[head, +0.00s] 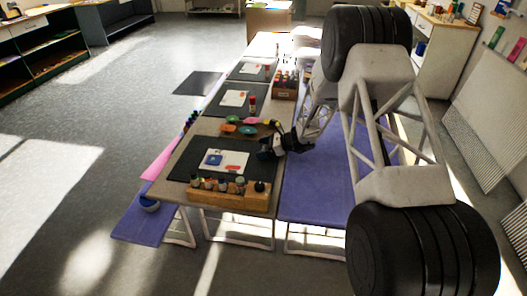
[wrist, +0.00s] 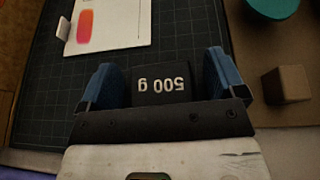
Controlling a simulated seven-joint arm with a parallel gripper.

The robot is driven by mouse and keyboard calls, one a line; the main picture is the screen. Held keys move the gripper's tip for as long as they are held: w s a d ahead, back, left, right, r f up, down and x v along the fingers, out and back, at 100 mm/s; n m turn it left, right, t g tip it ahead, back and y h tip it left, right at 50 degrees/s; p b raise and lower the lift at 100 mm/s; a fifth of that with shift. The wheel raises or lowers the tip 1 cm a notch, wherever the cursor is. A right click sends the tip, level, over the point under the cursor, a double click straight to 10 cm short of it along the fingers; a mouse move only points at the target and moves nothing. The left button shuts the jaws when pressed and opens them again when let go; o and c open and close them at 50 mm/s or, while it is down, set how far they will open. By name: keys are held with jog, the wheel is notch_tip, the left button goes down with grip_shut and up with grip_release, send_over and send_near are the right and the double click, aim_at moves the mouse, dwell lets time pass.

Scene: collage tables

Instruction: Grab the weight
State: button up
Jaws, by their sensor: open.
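The weight (wrist: 162,86) is a dark block with "500 g" in white, upside down in the wrist view. It sits between the two blue fingers of my gripper (wrist: 160,66), which is open. A gap shows on the left finger's side; I cannot tell whether the right finger touches the weight. In the head view my gripper (head: 270,149) is low over the near table, at the right edge of the dark mat (head: 180,172). The weight cannot be made out there.
A white card (wrist: 120,22) lies on the mat ahead of the fingers. A wooden cube (wrist: 286,85) is right of the right finger, with a teal round piece (wrist: 270,7) beyond. A wooden rack of bottles (head: 228,203) stands at the table's near edge.

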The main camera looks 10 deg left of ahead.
dwell(0.5)
jog(key=c, duration=1.3)
